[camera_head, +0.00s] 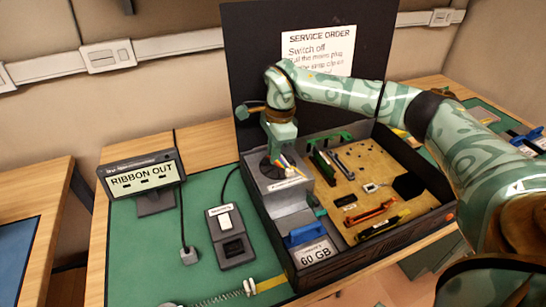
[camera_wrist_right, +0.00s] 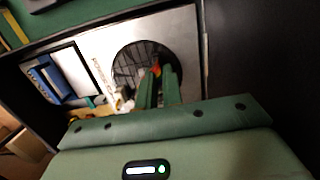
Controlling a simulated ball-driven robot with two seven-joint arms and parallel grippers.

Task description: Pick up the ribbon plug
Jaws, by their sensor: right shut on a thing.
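My right gripper (camera_head: 279,160) reaches down over the grey power box at the back left of the open computer case (camera_head: 352,252). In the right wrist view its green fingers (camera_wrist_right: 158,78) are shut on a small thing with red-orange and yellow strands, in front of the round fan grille. This looks like the ribbon plug (camera_wrist_right: 155,70); its coloured strands also show in the head view (camera_head: 289,164). The plug's body is mostly hidden by the fingers. I cannot tell whether it touches the box. My left gripper is not in view.
A "RIBBON OUT" display (camera_head: 141,178) and a switch box (camera_head: 230,236) stand on the green mat (camera_head: 150,255) at left. A blue-handled "60 GB" drive (camera_head: 311,246) sits at the case's front left. The raised lid (camera_head: 250,45) stands behind.

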